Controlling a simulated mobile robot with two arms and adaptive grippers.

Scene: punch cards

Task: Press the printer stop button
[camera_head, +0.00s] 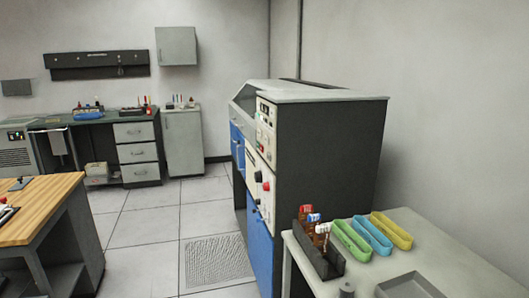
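A large dark machine with blue lower panels, which looks like the printer (325,150), stands right of the middle in the head view. Its front faces left and shows at a steep angle. A pale control panel (266,130) on its front edge carries small knobs and lights, and a red button or light shows low on it. A lower white panel (258,182) bears dark and red knobs or buttons. I cannot tell which one is the stop button. Neither of my grippers is in view.
A pale table (440,255) at the lower right holds a black bottle rack (318,262), green, blue and yellow trays (372,236) and a grey tray (408,286). A wooden-topped bench (40,205) stands at left. Tiled floor (150,225) lies clear between, with a textured mat (215,262).

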